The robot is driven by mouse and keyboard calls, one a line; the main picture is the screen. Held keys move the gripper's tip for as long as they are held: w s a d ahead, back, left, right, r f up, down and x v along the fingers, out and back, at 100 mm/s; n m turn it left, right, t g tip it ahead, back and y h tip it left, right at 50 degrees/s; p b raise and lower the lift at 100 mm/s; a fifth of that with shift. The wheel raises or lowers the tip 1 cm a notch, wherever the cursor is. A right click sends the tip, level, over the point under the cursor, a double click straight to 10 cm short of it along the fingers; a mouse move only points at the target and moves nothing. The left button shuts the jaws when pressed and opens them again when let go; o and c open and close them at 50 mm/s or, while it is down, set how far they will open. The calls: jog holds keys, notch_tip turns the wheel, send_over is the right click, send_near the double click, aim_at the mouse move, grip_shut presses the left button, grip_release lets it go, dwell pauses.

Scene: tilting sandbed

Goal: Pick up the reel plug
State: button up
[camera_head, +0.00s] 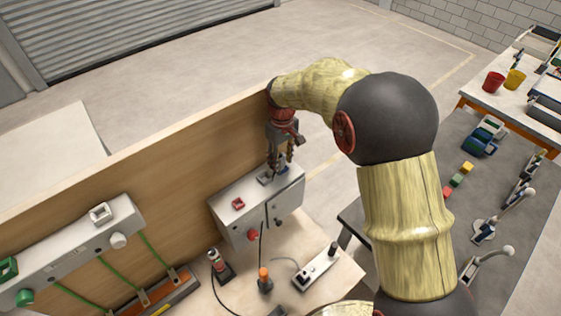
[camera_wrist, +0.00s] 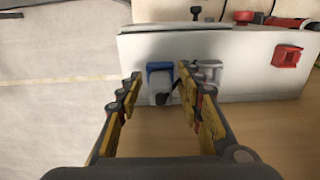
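My gripper (camera_head: 280,163) is open and points down over the top of a light grey box (camera_head: 238,220). In the wrist view, my two yellow finger pads (camera_wrist: 159,80) stand apart. Between their tips shows a blue socket (camera_wrist: 159,67) with a pale grey plug-like block (camera_wrist: 159,87) in front of it, dark at its lower end. I take this block for the reel plug, but cannot be sure. The right fingertip lies close to a grey socket (camera_wrist: 208,70). I cannot tell whether either finger touches anything.
A red socket (camera_wrist: 286,56) sits further along the box top. A wooden panel (camera_head: 170,150) stands behind the box. In front are a stand with an orange top (camera_head: 264,280) and a white switch block (camera_head: 317,267), with black cables around.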

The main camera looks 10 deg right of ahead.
grip_shut()
jog(key=shift+r, duration=0.2)
dwell(0.5)
